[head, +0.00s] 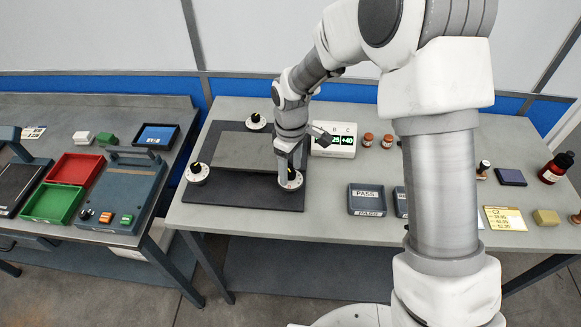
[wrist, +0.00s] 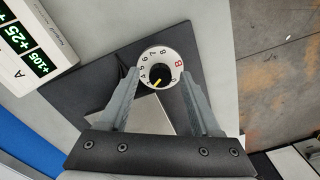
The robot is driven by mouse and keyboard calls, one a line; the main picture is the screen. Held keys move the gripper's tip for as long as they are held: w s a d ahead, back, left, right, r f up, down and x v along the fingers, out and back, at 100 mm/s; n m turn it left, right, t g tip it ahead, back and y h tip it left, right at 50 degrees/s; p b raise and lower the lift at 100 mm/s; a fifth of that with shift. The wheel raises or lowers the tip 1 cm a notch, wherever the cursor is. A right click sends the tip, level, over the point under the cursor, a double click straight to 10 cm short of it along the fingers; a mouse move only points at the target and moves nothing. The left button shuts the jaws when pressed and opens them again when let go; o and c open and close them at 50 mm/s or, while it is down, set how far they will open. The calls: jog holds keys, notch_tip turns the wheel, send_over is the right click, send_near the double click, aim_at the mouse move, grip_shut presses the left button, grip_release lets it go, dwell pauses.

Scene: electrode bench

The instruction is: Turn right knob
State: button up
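The right knob (head: 291,181) has a white numbered dial at the front right corner of a dark base plate, mostly hidden by my gripper (head: 289,172). In the wrist view, its dial (wrist: 152,60) carries black numbers and a red B, with a black knob and yellow pointer in the middle. The pointer is aimed down and left in that picture. My gripper (wrist: 160,76) is open, one finger on each side of the black knob. I cannot tell whether either finger touches it. Two similar dials are the left knob (head: 197,174) and back knob (head: 256,122).
A grey plate (head: 240,150) lies between the dials. A white display box (head: 334,140) with green digits stands right behind the right knob; it also shows in the wrist view (wrist: 30,45). A PASS tray (head: 366,200) and two brown-red jars (head: 378,139) are to the right.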

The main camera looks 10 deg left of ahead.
aim_at(291, 172)
jog(key=shift+r, duration=0.1)
notch_tip(291, 172, up, 17)
dwell(0.5)
jog(key=shift+d+r, duration=0.1)
jog(key=shift+r, duration=0.05)
jog(key=s+d+r+m+t, duration=0.3)
jog(key=s+d+r+m, duration=0.4)
jog(key=d, duration=0.5)
jog(key=s+d+r+m+t, duration=0.1)
jog(key=s+d+m+t, duration=0.1)
jog(key=s+d+m, duration=0.4)
jog(key=shift+s+d+t, duration=0.4)
jog(key=shift+s+d, duration=1.35)
jog(key=shift+s, duration=1.8)
jog(key=shift+r, duration=0.15)
dwell(1.0)
